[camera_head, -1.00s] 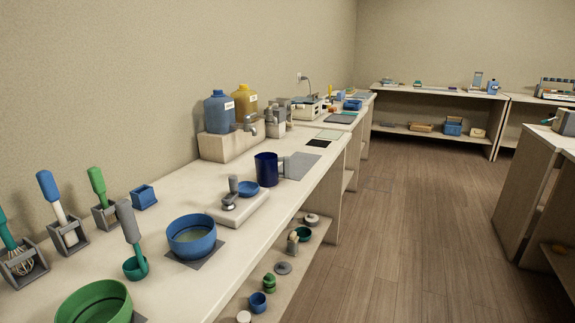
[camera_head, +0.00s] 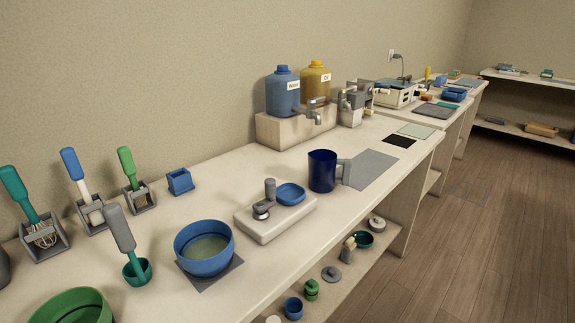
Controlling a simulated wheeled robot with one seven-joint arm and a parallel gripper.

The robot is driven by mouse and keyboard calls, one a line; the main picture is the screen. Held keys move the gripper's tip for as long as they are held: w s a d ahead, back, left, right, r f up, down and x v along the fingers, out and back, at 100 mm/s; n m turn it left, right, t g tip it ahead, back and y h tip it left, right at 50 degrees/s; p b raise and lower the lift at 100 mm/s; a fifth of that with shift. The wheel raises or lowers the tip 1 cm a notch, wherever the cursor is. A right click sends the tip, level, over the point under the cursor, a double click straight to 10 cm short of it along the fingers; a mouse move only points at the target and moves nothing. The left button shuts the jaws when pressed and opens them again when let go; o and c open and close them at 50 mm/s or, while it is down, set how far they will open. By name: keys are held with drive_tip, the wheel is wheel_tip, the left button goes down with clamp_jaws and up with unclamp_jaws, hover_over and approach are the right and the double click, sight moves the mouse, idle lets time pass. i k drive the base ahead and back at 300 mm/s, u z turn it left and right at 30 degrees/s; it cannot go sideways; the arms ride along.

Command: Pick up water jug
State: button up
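A dark blue jug (camera_head: 322,171) with a grey handle (camera_head: 346,171) on its right side stands upright on the light counter. It is beside a grey mat (camera_head: 371,168) and to the right of a white scale (camera_head: 280,216). A blue container with a label, apparently "Water" (camera_head: 283,94), and a yellow one (camera_head: 315,83) stand on a raised block behind it, with taps in front. The jug's inside is mostly hidden. My gripper is not in view.
A blue bowl (camera_head: 204,248) sits on a dark mat at the front, near a green bowl (camera_head: 72,306). Tools in holders line the wall at left. A lower shelf holds small items. Open wooden floor (camera_head: 470,240) lies to the right.

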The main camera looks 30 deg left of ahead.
sight(322, 164)
drive_tip(key=u, duration=0.6)
drive_tip(key=i, duration=0.8)
drive_tip(key=u, duration=0.7)
drive_tip(key=i, duration=0.35)
drive_tip(key=u, duration=0.2)
